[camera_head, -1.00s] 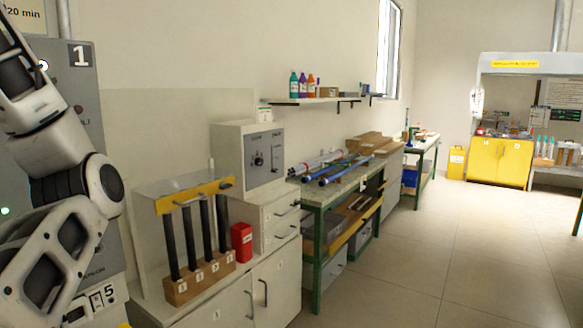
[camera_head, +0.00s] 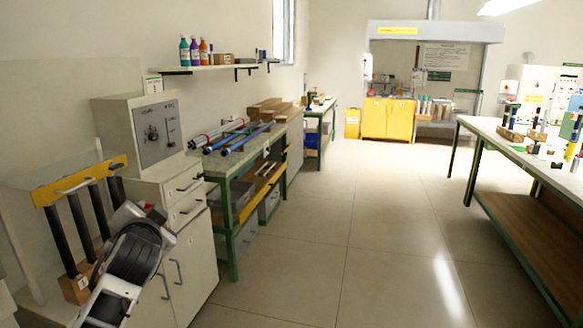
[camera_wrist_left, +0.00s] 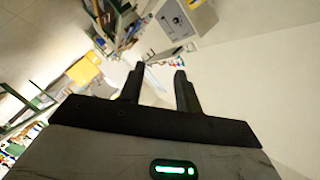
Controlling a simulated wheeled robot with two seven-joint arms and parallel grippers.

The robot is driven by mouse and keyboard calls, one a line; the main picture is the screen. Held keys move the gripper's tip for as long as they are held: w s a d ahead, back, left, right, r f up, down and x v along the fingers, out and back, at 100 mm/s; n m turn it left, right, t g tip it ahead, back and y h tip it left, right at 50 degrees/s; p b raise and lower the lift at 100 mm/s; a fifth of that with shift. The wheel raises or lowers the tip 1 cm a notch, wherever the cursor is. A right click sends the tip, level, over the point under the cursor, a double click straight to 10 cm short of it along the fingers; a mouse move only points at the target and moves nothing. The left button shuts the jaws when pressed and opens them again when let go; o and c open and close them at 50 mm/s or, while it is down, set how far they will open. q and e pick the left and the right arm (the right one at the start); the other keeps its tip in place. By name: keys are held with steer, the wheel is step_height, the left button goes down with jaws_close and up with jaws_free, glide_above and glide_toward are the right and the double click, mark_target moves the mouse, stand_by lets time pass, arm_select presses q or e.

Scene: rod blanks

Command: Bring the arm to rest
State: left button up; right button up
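My left gripper (camera_wrist_left: 158,78) shows in the left wrist view with its two dark fingers apart and nothing between them. The wrist view is tilted, with the room at an angle behind the fingers. In the head view, part of my left arm (camera_head: 130,262) shows at the lower left, in front of the rod rack and the white cabinet. The gripper itself is not visible there. My right arm and right gripper are in neither view.
A rack with a yellow bar (camera_head: 80,184) holds dark rods at the left, beside a grey control box (camera_head: 146,138). A green-framed bench (camera_head: 232,158) bears blue and grey rods. A white-topped table (camera_head: 530,150) stands at the right. The floor (camera_head: 370,230) between is clear.

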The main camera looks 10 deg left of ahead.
arm_select(q)
steer(key=s+d+f+h, duration=0.2)
steer(key=s+d+f, duration=0.15)
steer(key=f, duration=0.35)
steer(key=s+d+f+m+g+h, duration=0.1)
steer(key=s+d+f+h, duration=0.2)
steer(key=d+f, duration=0.35)
steer(key=s+d+f+h, duration=0.2)
steer(key=s+d+f, duration=0.1)
steer(key=f, duration=0.6)
steer(key=s+d+f+g+h, duration=0.1)
steer(key=s+d+f, duration=0.2)
steer(key=s, duration=0.2)
steer(key=s+d+f+n+h, duration=0.1)
steer(key=s+d+f, duration=0.2)
steer(key=s, duration=0.3)
steer(key=s+d+f+n+g+h, duration=0.1)
steer(key=s+d+f+h, duration=0.1)
steer(key=s+d+f, duration=0.2)
steer(key=shift+s+f+g, duration=0.25)
steer(key=shift+s+g, duration=0.05)
steer(key=shift+s, duration=0.85)
